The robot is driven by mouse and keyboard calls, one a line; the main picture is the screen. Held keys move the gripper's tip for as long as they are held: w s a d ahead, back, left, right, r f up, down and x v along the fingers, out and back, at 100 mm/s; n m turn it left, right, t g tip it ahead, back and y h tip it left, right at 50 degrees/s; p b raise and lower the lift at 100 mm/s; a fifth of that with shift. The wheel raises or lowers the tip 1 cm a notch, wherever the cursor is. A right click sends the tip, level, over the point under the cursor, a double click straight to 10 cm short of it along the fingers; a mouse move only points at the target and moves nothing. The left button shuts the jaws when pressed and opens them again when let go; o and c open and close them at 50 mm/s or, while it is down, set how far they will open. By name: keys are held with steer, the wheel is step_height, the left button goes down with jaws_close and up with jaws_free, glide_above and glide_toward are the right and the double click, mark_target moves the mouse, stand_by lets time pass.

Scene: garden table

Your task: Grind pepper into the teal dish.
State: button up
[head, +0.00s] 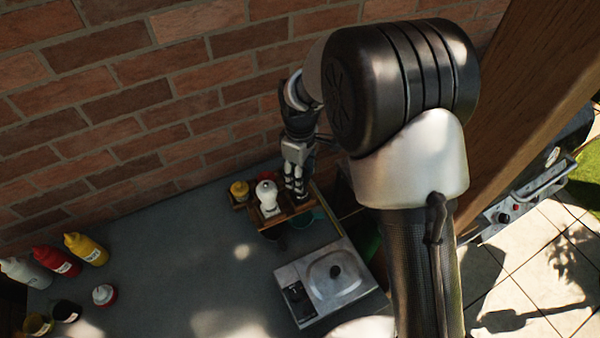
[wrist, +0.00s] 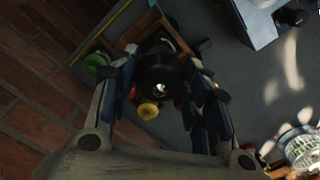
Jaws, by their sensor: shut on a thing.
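My gripper (head: 297,192) reaches down over the right part of a wooden rack (head: 290,214) at the foot of the brick wall. In the wrist view, my gripper (wrist: 168,98) has its fingers on both sides of a dark round-topped thing (wrist: 161,72) with a bright spot on top, which looks like a dark pepper mill. In the head view my gripper hides most of it. The teal dish (head: 318,214) shows only in part, just right of the rack. I cannot make it out surely in the wrist view. A white mill (head: 267,198) stands left of my gripper.
A yellow-topped jar (head: 239,190) stands at the rack's left. A grey-white appliance (head: 328,281) sits in front. Bottles, one red (head: 56,262) and one yellow (head: 85,249), stand at the far left with small pots. The middle of the tabletop (head: 190,270) is free.

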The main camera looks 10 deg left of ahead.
steer(key=n, duration=0.3)
stand_by(1.3)
steer(key=o, duration=1.1)
steer(key=shift+c, duration=0.2)
step_height(320, 180, up, 12)
